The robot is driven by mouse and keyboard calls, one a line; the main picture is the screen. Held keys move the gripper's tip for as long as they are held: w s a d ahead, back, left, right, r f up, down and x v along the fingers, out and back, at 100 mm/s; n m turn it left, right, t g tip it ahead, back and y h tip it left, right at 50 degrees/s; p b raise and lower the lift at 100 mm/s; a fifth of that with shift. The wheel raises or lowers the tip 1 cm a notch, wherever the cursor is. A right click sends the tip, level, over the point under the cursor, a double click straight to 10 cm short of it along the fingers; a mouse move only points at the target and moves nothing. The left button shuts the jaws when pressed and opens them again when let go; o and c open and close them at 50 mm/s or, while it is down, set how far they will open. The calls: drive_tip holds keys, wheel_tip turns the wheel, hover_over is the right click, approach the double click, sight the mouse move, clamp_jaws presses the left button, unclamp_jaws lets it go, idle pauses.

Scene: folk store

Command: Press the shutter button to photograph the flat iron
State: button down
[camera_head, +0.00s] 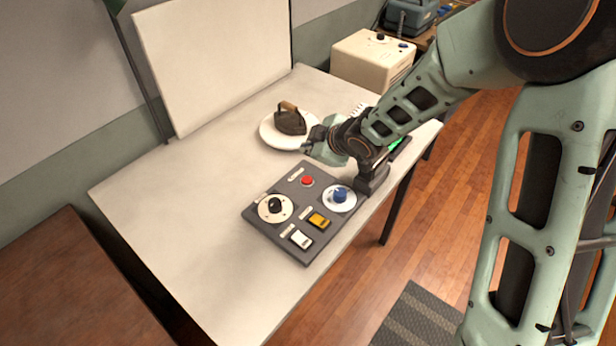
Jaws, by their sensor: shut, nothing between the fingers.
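The dark flat iron (289,122) with a brown handle stands on a round white plate (271,139) on the table. A dark grey control panel (262,222) lies nearer. It bears a red button (307,181), a blue knob (340,194), a black knob (275,204), a yellow rocker (319,221) and a white rocker (301,239). Their labels are too small to read, so I cannot tell which is marked as the shutter. My gripper (309,148) is shut and empty, above the table between the plate and the panel, apart from the red button.
A white backdrop board (215,60) stands behind the iron. A device with a green screen (398,145) is partly hidden by my arm at the table's right edge. A cream box (370,62) stands beyond. The left part of the white table (180,205) is clear.

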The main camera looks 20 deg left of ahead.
sight(308, 182)
drive_tip(key=shift+f, duration=0.15)
wheel_tip(308, 182, down, 9)
drive_tip(key=b, duration=0.8)
drive_tip(key=shift+r, duration=0.2)
idle(1.0)
drive_tip(key=shift+f+b, duration=0.4)
drive_tip(key=shift+b, duration=0.2)
drive_tip(key=shift+d+f+b, duration=0.1)
drive_tip(key=shift+f+b, duration=0.35)
drive_tip(key=shift+f, duration=0.05)
idle(0.3)
drive_tip(key=shift+r, duration=0.15)
drive_tip(key=shift+r+p, duration=0.75)
drive_tip(key=shift+p, duration=0.1)
